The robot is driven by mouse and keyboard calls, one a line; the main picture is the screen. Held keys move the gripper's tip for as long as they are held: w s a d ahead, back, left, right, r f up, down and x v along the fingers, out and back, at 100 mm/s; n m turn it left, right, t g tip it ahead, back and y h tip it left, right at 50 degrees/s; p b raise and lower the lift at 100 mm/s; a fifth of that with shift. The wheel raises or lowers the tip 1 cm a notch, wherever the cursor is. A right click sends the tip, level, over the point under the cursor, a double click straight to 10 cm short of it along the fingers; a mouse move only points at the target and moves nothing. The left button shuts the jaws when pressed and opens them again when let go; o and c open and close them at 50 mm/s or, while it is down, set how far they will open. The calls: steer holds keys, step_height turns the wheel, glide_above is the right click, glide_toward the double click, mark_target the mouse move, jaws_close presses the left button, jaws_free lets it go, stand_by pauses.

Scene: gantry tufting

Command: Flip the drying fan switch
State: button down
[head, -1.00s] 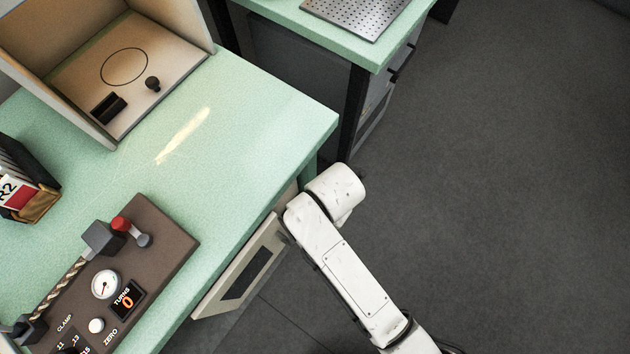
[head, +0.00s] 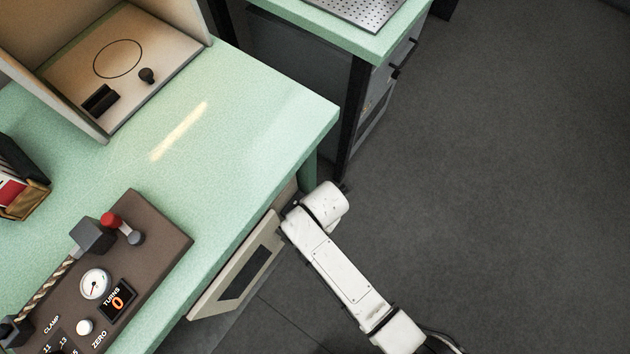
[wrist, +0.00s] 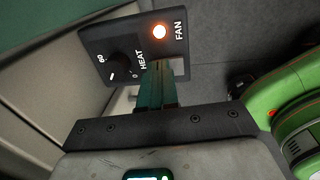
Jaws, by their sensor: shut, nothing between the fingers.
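The dark fan panel (wrist: 122,50) fills the upper middle of the wrist view. It carries a HEAT knob (wrist: 122,68) and the label FAN beside a glowing orange light (wrist: 160,31). My gripper (wrist: 160,72) is shut and empty, its green fingers pointing at the panel close to the FAN side. I cannot tell whether the fingertips touch the panel. No switch lever shows clearly; the fingers cover that part of the panel. In the head view my gripper is hidden beside the bench, and the panel cannot be made out.
The green bench (head: 245,120) holds an open booth (head: 135,75), a brown twisting fixture (head: 165,235) and a dark box (head: 22,185). A pale framed panel (head: 240,265) stands at the bench's front side. A second bench (head: 385,40) is behind. Floor to the right is clear.

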steer(key=shift+f, duration=0.35)
steer(key=shift+s+d, duration=0.1)
steer(key=shift+s, duration=0.05)
steer(key=shift+s+d+p, duration=0.5)
steer(key=shift+d+p, duration=0.1)
steer(key=shift+p, duration=0.05)
